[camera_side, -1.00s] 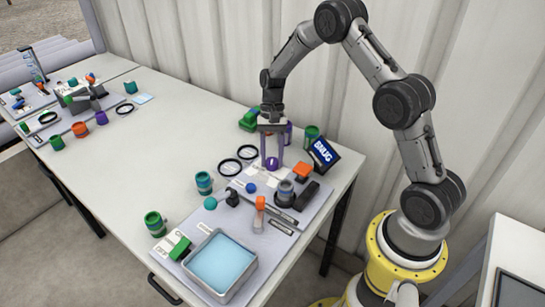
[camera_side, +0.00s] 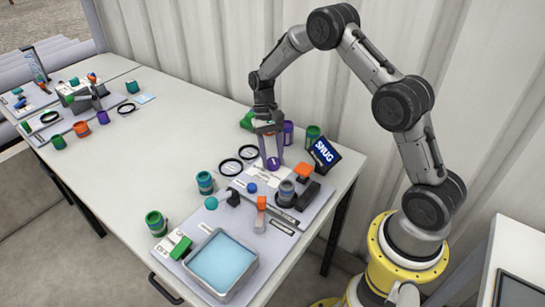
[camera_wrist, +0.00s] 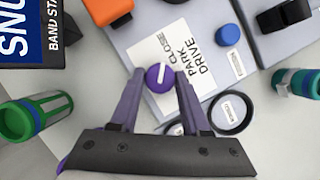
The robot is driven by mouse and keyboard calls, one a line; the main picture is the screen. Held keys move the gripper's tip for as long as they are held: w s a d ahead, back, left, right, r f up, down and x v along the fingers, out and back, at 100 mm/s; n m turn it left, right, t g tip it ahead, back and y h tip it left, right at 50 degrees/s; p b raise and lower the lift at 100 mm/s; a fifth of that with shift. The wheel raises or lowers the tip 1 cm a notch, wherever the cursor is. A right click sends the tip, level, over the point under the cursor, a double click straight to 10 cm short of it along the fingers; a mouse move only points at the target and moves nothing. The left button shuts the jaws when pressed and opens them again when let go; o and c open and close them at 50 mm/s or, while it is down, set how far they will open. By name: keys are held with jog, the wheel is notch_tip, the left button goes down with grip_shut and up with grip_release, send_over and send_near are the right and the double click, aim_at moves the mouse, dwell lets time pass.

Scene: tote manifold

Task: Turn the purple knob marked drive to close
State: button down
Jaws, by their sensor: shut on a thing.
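The purple knob (camera_wrist: 159,77) has a white pointer line and sits at the edge of a white card (camera_wrist: 178,68) printed CLOSE, PARK and DRIVE. In the wrist view the line runs roughly up the picture, leaning slightly right, toward the CLOSE side. The exact mark it meets is hard to tell. My gripper (camera_wrist: 158,80) has its purple fingers on either side of the knob and is shut on it. In the side view the knob (camera_side: 274,163) shows between the fingertips of my gripper (camera_side: 272,164), low over the grey panel.
A blue knob (camera_wrist: 228,36), an orange block (camera_side: 303,171) and a black round fitting (camera_side: 286,197) stand near the knob. Two black rings (camera_side: 231,167) lie left of it. The SNUG sign (camera_side: 324,152) and a green cup (camera_side: 313,135) stand right. The table's middle left is clear.

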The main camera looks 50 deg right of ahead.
jog(key=shift+c, duration=1.9)
grip_release()
jog(key=shift+r, duration=0.1)
jog(key=v, duration=1.3)
jog(key=shift+r, duration=0.3)
jog(key=shift+w, duration=0.1)
